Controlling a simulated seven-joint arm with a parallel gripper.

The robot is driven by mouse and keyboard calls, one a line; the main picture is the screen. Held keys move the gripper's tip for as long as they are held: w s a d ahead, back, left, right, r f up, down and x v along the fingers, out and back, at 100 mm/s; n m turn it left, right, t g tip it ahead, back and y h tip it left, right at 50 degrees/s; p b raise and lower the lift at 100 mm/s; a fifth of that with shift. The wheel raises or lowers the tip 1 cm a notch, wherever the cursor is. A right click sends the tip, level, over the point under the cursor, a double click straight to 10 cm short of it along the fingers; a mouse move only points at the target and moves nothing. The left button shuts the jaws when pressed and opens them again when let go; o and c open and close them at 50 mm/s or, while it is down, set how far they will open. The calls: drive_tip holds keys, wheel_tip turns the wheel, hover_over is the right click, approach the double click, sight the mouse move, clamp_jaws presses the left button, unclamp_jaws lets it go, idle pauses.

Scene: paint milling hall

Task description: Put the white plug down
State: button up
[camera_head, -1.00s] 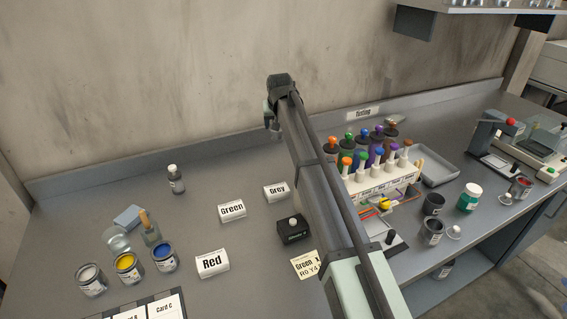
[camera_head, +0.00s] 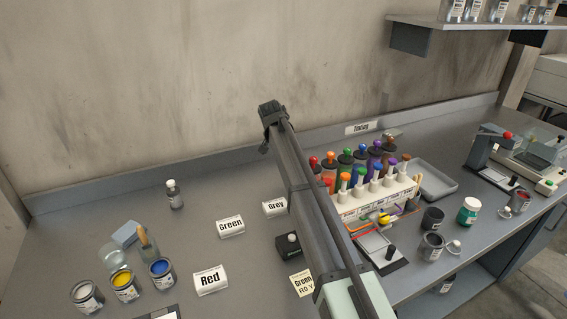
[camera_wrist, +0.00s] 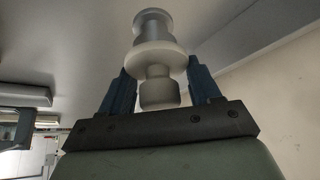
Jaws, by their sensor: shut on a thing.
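The white plug (camera_wrist: 152,57) fills the upper middle of the wrist view, with a rounded knob, a wide flange and a narrower stem. My gripper (camera_wrist: 160,70) is shut on it, with a blue finger on each side of the stem. The ceiling is behind the plug, so the wrist camera looks upward. In the head view my arm crosses the middle of the bench, and I cannot make out the fingers or the held plug there.
The grey bench (camera_head: 110,225) holds Green (camera_head: 230,227), Red (camera_head: 210,280) and Grey (camera_head: 274,207) label cards. Several paint cans stand at left. A rack (camera_head: 380,200) of colored-top bottles stands right of my arm, near a grey tray (camera_head: 437,181). Bare bench lies around the small bottle (camera_head: 174,195).

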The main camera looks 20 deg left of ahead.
drive_tip(key=shift+f, duration=2.8)
drive_tip(key=shift+f, duration=0.15)
drive_tip(key=o, duration=1.2)
drive_tip(key=shift+c, duration=0.2)
drive_tip(key=v, duration=1.2)
